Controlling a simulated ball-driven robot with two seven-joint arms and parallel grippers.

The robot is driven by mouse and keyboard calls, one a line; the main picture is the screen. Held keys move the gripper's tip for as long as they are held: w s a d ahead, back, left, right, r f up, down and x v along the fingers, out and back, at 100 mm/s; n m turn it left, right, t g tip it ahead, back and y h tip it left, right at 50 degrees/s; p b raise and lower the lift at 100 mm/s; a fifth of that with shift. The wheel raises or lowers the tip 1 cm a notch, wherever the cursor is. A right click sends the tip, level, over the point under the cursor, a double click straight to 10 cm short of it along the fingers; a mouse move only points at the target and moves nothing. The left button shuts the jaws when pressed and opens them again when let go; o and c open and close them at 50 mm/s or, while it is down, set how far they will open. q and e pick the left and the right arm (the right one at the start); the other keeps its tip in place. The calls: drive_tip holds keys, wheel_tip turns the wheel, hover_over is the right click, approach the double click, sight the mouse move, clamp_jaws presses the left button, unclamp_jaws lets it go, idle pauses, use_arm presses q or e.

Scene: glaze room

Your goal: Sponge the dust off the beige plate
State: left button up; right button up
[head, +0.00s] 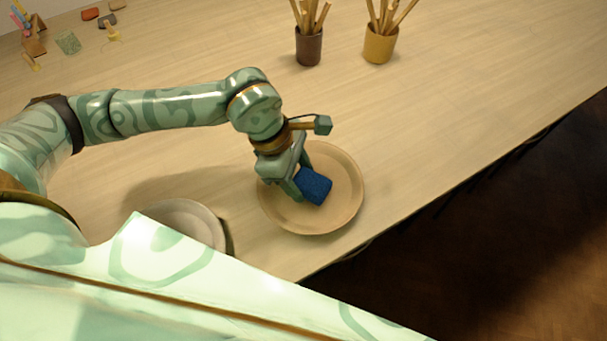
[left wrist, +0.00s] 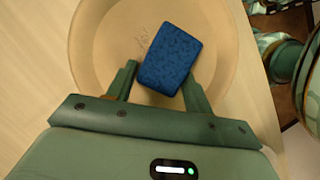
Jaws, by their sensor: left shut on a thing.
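The beige plate (head: 341,207) lies on the table near its front edge. It also fills the upper part of the left wrist view (left wrist: 92,62). A blue sponge (head: 314,186) is over the middle of the plate, also seen in the left wrist view (left wrist: 170,58). My left gripper (head: 297,185) is shut on the sponge, with its fingers (left wrist: 160,85) on either side of it. Whether the sponge touches the plate I cannot tell. A small patch of pale specks, the dust (left wrist: 143,38), shows on the plate just left of the sponge. My right gripper is not in view.
A second, paler plate (head: 185,219) lies to the left, partly hidden by my body. A dark cup (head: 308,48) and a yellow cup (head: 380,46) of wooden tools stand at the back. Small items lie far left. The table right of the plate is clear up to its edge.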

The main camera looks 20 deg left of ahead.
use_arm(q)
drive_tip(key=shift+w+a, duration=0.85)
drive_tip(key=shift+a, duration=0.15)
drive_tip(key=shift+s+d+f+p, duration=0.1)
drive_tip(key=shift+s+d+p, duration=0.1)
drive_tip(key=shift+s+d, duration=0.45)
drive_tip(key=shift+s+d+p, duration=0.15)
drive_tip(key=shift+s+d, duration=0.3)
drive_tip(key=shift+d, duration=0.35)
drive_tip(key=shift+r+p, duration=2.3)
drive_tip(key=shift+r, duration=0.7)
drive_tip(key=shift+r, duration=0.1)
wheel_tip(320, 180, up, 3)
drive_tip(key=shift+p, duration=1.15)
drive_tip(key=shift+c, duration=0.2)
